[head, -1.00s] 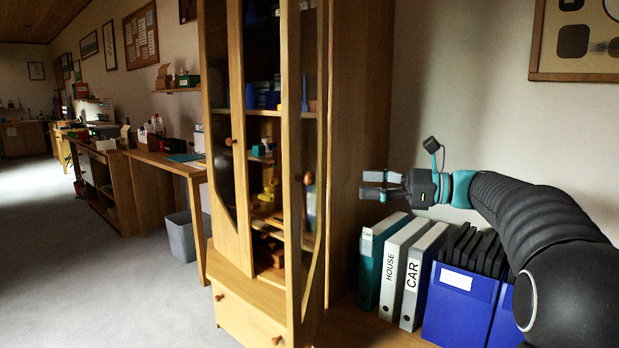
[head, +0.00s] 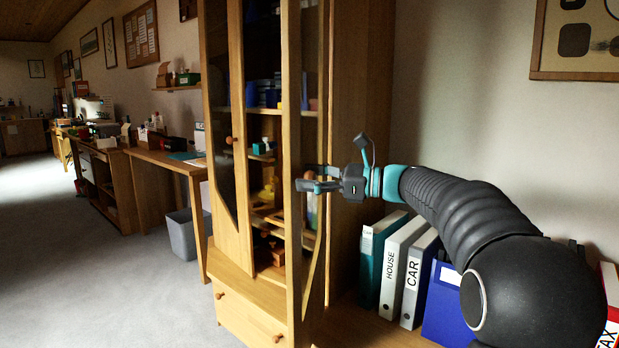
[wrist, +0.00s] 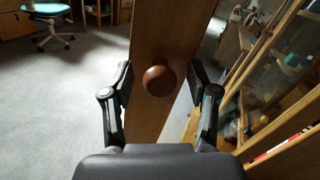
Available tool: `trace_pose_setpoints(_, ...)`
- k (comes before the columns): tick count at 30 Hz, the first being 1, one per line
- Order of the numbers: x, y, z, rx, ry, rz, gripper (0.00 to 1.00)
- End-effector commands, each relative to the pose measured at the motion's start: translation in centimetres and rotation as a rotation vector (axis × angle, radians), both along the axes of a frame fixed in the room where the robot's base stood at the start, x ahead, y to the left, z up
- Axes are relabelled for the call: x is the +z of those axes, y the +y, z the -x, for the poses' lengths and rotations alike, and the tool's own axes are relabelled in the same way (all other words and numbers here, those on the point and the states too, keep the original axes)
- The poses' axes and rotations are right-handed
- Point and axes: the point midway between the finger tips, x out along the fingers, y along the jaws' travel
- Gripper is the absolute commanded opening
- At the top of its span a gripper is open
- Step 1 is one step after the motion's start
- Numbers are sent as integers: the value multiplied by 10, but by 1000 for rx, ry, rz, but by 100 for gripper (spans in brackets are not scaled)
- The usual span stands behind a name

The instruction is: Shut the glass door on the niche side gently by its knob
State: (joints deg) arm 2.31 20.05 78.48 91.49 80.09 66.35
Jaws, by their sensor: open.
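The right glass door (head: 291,130) of the tall wooden cabinet stands open, swung outward toward me, its glass seen at a steep slant. Its round brown knob (wrist: 159,80) shows in the wrist view on the wooden door frame, between the two fingers of my gripper (wrist: 161,84). The fingers are spread, with a gap on each side of the knob. In the head view my gripper (head: 312,180) is at the door's edge, reaching in from the right, and partly hides the knob (head: 309,174). Whether any finger touches the door is unclear.
The left door (head: 238,120) has its own knob (head: 229,141). A drawer (head: 248,318) is below. Binders (head: 392,262) and a blue file box (head: 443,305) stand in the niche under my arm. The wrist view shows cabinet shelves at right and open floor (wrist: 50,110) at left.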

Motion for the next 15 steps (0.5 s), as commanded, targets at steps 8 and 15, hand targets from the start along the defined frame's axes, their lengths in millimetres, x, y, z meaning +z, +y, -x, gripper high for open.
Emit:
trace_pose_setpoints(8,0,4,-1,0,0,0,59)
trace_pose_setpoints(15,0,3,-1,0,0,0,17)
